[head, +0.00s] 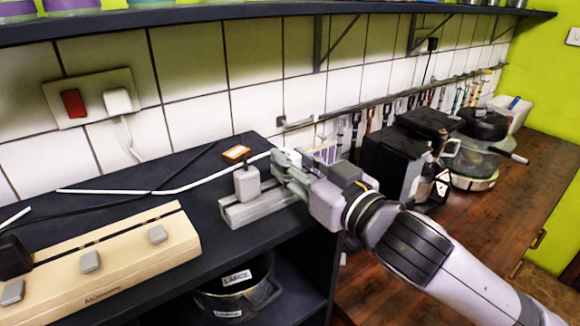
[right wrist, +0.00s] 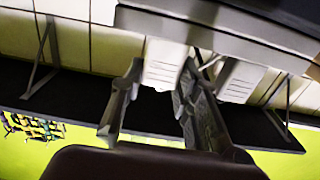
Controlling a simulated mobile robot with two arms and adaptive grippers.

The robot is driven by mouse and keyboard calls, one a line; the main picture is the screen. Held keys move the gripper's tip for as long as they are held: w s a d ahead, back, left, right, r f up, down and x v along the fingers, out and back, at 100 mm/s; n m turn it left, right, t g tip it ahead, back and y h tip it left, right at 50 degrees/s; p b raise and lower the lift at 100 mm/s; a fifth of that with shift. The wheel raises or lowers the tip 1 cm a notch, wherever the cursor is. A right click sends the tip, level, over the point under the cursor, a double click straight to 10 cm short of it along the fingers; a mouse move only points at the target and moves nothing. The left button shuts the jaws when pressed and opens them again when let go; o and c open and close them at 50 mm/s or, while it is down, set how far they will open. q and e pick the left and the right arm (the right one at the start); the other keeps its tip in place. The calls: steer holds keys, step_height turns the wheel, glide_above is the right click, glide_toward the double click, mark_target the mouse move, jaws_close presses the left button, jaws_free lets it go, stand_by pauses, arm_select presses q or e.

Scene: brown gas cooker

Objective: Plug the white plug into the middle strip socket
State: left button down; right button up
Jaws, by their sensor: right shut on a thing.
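In the right wrist view a white plug (right wrist: 165,62) sits between the two fingers of my right gripper (right wrist: 160,85), which is shut on it. Its far end meets the edge of the grey strip (right wrist: 225,30); I cannot tell whether its pins are in a socket. In the head view my right gripper (head: 284,164) is at the right end of the grey strip (head: 262,206), and its fingers largely hide the held plug. A second, light grey plug (head: 247,182) stands upright on the strip to the left; it also shows in the wrist view (right wrist: 237,82). My left gripper is out of view.
A beige strip (head: 120,270) with grey switches and a black plug (head: 14,258) lies at left on the dark shelf top. A wall outlet (head: 92,97) has a red switch. A black pot (head: 236,285) stands below. Black appliances (head: 392,160) stand right, behind my arm.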

step_height(320, 180, up, 20)
steer(key=b, duration=0.2)
stand_by(0.4)
steer(key=o, duration=0.6)
steer(key=c, duration=0.6)
steer(key=shift+c, duration=0.2)
steer(key=shift+a, duration=0.1)
